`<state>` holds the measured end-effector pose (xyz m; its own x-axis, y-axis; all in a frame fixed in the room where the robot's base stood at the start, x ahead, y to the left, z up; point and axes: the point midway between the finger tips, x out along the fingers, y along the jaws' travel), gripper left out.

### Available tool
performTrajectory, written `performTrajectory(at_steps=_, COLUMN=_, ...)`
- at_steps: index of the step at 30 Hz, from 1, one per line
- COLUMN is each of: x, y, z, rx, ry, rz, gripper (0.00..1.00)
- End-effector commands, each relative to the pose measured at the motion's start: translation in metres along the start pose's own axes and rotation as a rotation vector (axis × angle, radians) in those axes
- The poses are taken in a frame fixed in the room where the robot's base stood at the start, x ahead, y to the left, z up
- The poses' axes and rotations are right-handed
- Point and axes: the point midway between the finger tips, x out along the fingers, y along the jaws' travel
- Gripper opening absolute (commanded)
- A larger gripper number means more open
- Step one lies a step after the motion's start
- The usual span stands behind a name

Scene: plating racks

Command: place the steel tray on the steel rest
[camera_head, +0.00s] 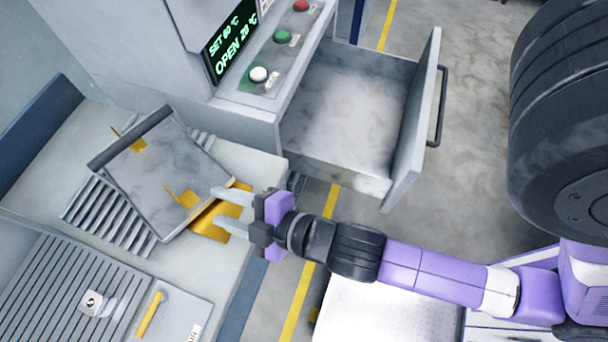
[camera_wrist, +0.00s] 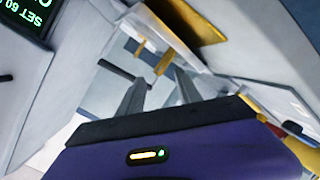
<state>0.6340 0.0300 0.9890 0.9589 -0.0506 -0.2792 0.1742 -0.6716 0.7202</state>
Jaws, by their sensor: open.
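The steel tray (camera_head: 158,178) is a grey flat piece with a dark bar along its upper left edge and brass tabs. It lies over the ribbed steel rest (camera_head: 88,212), whose slats show at its left and upper right. The tray looks skewed to the slats; full contact underneath is hidden. My gripper (camera_head: 203,206) is open at the tray's right corner, fingers apart on either side of the area by a brass tab. In the wrist view the open fingers (camera_wrist: 160,92) point toward a brass tab (camera_wrist: 163,62), with no clear grip on anything.
A brass plate (camera_head: 222,222) lies under my fingers. An open drawer (camera_head: 345,115) of the machine with a display (camera_head: 230,45) stands behind right. A ribbed board (camera_head: 50,290) and a yellow handle (camera_head: 149,314) are at front left. A wall edge (camera_head: 35,125) bounds the left.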

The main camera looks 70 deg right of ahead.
Motion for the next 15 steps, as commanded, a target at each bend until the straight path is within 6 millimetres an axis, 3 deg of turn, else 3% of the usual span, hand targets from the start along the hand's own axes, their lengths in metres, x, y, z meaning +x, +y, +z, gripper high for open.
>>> performTrajectory(at_steps=1, x=-0.021, y=-0.008, z=0.008, rx=0.084, ry=0.004, rz=-0.022, gripper=0.41)
performTrajectory(at_steps=4, x=-0.057, y=-0.013, z=0.018, rx=0.266, ry=0.018, rz=-0.045, gripper=0.41)
performTrajectory(at_steps=9, x=-0.116, y=-0.007, z=0.03, rx=0.554, ry=0.027, rz=-0.06, gripper=0.41)
performTrajectory(at_steps=15, x=-0.157, y=0.009, z=0.037, rx=0.773, ry=0.031, rz=-0.049, gripper=0.41)
